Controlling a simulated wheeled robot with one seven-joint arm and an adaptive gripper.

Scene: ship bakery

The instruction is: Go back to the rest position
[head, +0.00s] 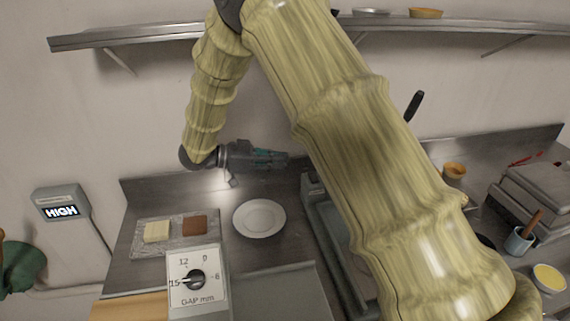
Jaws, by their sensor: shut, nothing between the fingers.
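My gripper (286,160) is in the head view, left of the middle, at the end of my bent arm. It points to the right in front of the back wall, above the rear of the steel counter (150,189). Its fingers are shut and nothing is held. The fingertips are close to the edge of my large arm link, which covers the middle of the view. A white plate (259,217) lies on the counter below the gripper, apart from it.
A tray (146,248) holds a pale square and a brown square (194,225). A dial box (196,280) stands in front. A wall shelf (130,37) runs above. A grey machine (535,195), a blue cup (518,241) and a yellow-filled bowl (548,278) stand right.

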